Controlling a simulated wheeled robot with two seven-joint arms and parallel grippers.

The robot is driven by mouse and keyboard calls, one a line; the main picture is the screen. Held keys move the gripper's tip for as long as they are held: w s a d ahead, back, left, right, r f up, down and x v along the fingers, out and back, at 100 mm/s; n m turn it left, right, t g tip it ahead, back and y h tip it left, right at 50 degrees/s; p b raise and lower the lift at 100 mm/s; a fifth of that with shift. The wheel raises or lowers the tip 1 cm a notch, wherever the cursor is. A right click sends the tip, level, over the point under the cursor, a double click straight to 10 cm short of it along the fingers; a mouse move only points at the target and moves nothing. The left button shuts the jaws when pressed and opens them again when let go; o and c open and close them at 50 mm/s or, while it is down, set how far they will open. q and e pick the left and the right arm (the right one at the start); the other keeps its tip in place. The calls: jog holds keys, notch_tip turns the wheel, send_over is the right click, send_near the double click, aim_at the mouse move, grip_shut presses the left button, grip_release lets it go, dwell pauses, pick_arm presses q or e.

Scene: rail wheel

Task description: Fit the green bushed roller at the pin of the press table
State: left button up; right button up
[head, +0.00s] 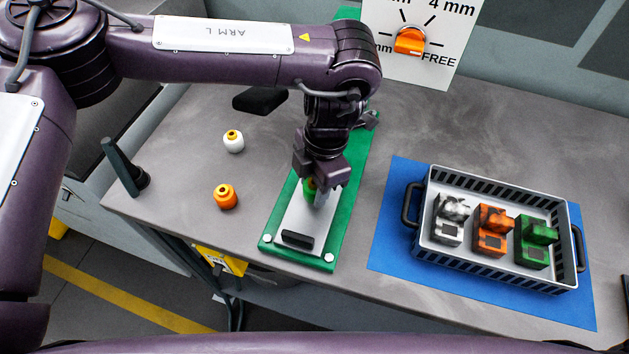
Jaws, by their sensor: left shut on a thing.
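My left gripper (318,184) points down over the press table and is shut on the green bushed roller (309,188). Only part of the roller shows beside the fingers. The press table is a green base (337,225) with a pale grey plate (296,215) and a small black block (297,240) at its front end. The pin is not clearly visible; the gripper and arm cover that part of the plate. I cannot tell whether the roller touches the plate. My right gripper is not in view.
A white roller (233,142) and an orange roller (226,197) stand left of the press table. A grey crate (497,273) with white, orange and green blocks sits on a blue mat (391,250) at right. A dial panel (425,68) stands behind. Grey tabletop between is clear.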

pick_arm(q)
jog(key=shift+f+b, duration=0.55)
jog(key=shift+f, duration=0.35)
jog(key=o, duration=1.2)
jog(key=r, duration=0.5)
jog(key=d+r, duration=0.1)
jog(key=r, duration=0.1)
jog(key=shift+w+r+b, duration=0.25)
jog(key=shift+r+b, duration=0.1)
jog(key=shift+b, duration=0.05)
